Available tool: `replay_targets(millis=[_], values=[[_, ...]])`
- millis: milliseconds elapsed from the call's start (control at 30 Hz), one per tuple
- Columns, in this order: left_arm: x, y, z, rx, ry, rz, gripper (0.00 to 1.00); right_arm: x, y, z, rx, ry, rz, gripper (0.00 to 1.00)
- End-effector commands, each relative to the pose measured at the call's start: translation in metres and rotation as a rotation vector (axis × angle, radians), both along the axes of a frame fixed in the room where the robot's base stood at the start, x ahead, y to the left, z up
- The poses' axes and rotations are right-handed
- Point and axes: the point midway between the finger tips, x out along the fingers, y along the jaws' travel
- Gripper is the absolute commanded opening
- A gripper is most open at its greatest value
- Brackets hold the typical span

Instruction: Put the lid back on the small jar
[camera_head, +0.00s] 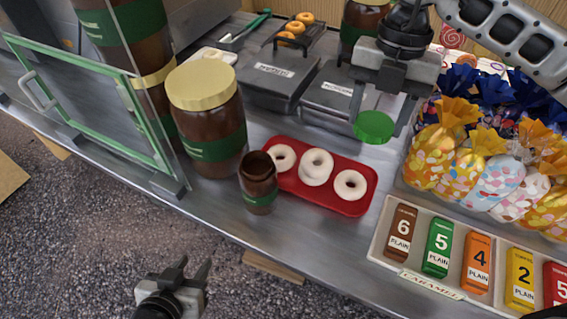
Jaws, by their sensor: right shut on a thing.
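The small jar (258,190) is brown with a green band. It stands upright and uncovered on the metal counter, at the left end of a red tray. A round green lid (374,127) is held by my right gripper (380,112), above the counter behind the tray and to the right of the jar. The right gripper is shut on the lid. My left gripper (187,272) is low at the bottom of the view, in front of the counter edge. Its two fingers stand apart with nothing between them.
The red tray (335,203) holds white ring doughnuts. A large jar (208,125) with a cream lid stands behind the small jar. A glass-fronted green frame (90,150) is at left. Wrapped sweets (490,170) and a token tray (386,247) are at right.

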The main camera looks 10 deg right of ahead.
Motion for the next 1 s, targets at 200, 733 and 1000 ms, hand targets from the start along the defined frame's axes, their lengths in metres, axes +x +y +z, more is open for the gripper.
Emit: replay_targets(millis=[200, 733, 1000], values=[[0.0, 0.0, 0.0, -0.002, 0.0, 0.003, 0.36, -0.003, 0.002, -0.003, -0.003, 0.0, 0.716, 0.33], [0.001, -0.001, 0.0, -0.007, 0.0, 0.006, 0.36, -0.012, 0.004, -0.01, -0.003, -0.001, 2.496, 0.33], [0.001, -0.001, 0.0, -0.006, 0.0, 0.006, 0.36, -0.015, 0.005, -0.011, 0.002, 0.003, -3.007, 0.33]])
